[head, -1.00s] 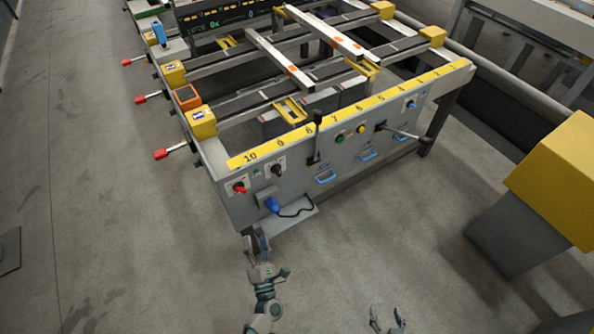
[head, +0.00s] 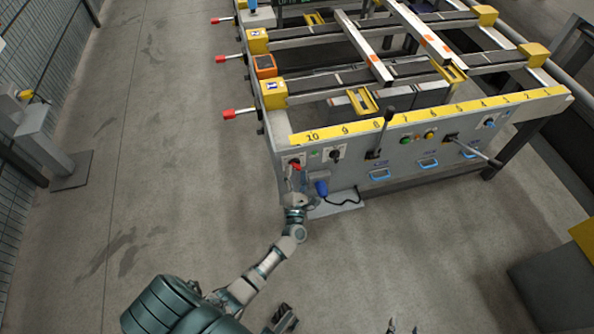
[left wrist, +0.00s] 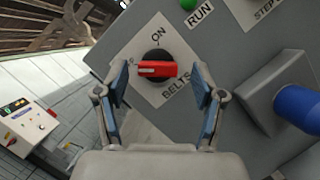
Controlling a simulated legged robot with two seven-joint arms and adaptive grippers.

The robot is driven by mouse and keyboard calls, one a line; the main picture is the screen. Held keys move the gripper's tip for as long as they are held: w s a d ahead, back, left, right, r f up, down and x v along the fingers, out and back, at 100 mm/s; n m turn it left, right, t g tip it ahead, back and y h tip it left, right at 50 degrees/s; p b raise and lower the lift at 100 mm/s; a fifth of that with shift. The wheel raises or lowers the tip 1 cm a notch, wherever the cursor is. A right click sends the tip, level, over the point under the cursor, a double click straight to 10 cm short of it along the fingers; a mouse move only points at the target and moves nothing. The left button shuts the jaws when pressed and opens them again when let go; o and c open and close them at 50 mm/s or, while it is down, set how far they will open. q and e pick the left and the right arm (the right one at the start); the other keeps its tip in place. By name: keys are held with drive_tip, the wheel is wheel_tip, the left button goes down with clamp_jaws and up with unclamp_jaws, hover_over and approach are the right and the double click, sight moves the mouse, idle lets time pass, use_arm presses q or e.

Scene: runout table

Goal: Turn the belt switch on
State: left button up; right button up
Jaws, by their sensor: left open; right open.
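The belt switch (left wrist: 157,69) is a red bar on a black round knob, on a white plate marked ON and BELTS. In the left wrist view its bar lies across the picture, and the word ON is above it. In the head view the switch (head: 296,165) is at the left end of the table's front panel. My left gripper (left wrist: 159,82) is open, one finger on each side of the knob; I cannot tell whether they touch it. It also shows at the panel in the head view (head: 295,176). My right gripper (head: 404,327) is open at the bottom edge, away from the panel.
Right of the switch are a green RUN lamp (left wrist: 188,4), a black STEP switch (head: 335,155) and a blue plug (head: 321,188) with a black cable. A lever (head: 385,128) and a rod (head: 478,151) stick out further right.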

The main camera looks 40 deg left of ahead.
use_arm(q)
drive_tip(key=shift+w+a, duration=0.45)
drive_tip(key=shift+a, duration=0.1)
drive_tip(key=shift+d+r, duration=0.1)
drive_tip(key=shift+d, duration=0.05)
drive_tip(key=c, duration=1.1)
use_arm(e)
drive_tip(key=shift+w+a+r, duration=0.2)
drive_tip(key=shift+a+r, duration=0.05)
use_arm(q)
drive_tip(key=shift+c, duration=0.2)
use_arm(e)
drive_tip(key=shift+s, duration=0.1)
